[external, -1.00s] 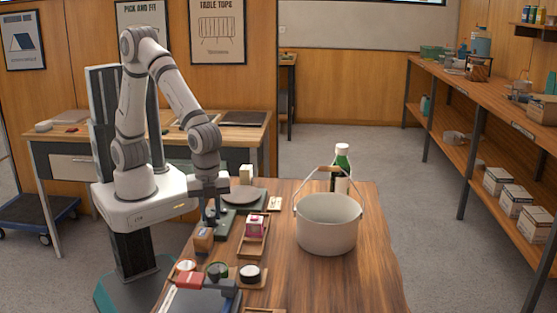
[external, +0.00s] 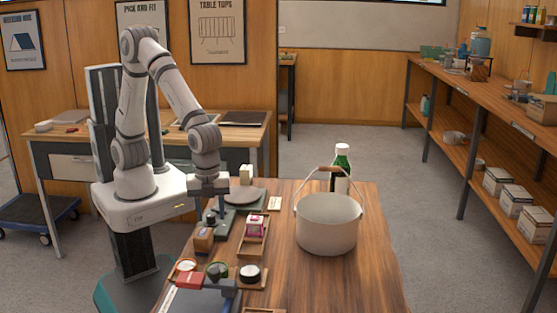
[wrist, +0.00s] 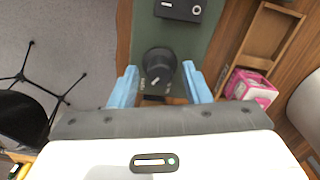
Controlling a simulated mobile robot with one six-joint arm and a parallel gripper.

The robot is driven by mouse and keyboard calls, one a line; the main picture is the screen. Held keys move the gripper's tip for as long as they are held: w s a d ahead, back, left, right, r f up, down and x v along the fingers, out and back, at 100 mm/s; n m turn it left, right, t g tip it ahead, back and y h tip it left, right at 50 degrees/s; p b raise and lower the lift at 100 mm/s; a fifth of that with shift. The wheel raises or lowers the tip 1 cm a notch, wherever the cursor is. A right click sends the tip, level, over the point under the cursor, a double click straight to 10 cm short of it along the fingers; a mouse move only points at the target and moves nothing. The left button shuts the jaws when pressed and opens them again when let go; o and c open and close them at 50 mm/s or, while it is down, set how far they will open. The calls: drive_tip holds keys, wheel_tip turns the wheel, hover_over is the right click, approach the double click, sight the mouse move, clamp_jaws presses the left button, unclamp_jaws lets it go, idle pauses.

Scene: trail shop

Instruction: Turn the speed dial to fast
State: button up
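The speed dial (wrist: 158,68) is a dark round knob with a short white mark on its lower part in the wrist view. It sits on the green base (wrist: 190,45) of a machine with a round grey plate (external: 244,197). In the external view, the dial (external: 211,218) stands near the table's left edge. My gripper (wrist: 161,86) is open, with one blue finger on each side of the dial in the wrist view. In the external view, my gripper (external: 209,194) is above the dial and appears clear of it. Scale labels around the dial are not readable.
A black box (wrist: 180,9) is on the same base. A wooden tray (external: 251,246) with a pink item (external: 254,225) is beside it. A small brown block (external: 203,240) stands close in front of the dial. A large pot (external: 327,224) and green bottle (external: 341,167) stand to the right.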

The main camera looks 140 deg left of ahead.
sight(211, 215)
wheel_tip(211, 215, up, 8)
drive_tip(key=shift+f+p, duration=0.2)
drive_tip(key=shift+p, duration=0.15)
drive_tip(key=shift+r, duration=0.15)
idle(0.5)
drive_tip(key=shift+s+d+r, duration=0.1)
drive_tip(key=shift+s+r, duration=0.1)
drive_tip(key=s+d+r+n+t+p, duration=0.1)
drive_tip(key=s+d+r+n, duration=0.1)
drive_tip(key=s, duration=0.4)
drive_tip(key=s+d+r+n+p, duration=0.1)
drive_tip(key=s+r+n+p, duration=0.1)
drive_tip(key=s, duration=0.5)
drive_tip(key=s+d+r+n+t+p, duration=0.1)
drive_tip(key=s+d+r+n+p, duration=0.1)
drive_tip(key=s, duration=0.5)
drive_tip(key=shift+s+d+r+t, duration=0.1)
drive_tip(key=shift+d+r+t, duration=0.1)
drive_tip(key=shift+r, duration=0.25)
drive_tip(key=shift+s+d+r+t, duration=0.1)
drive_tip(key=shift+d+r, duration=0.05)
drive_tip(key=shift+r, duration=0.25)
drive_tip(key=shift+f, duration=0.1)
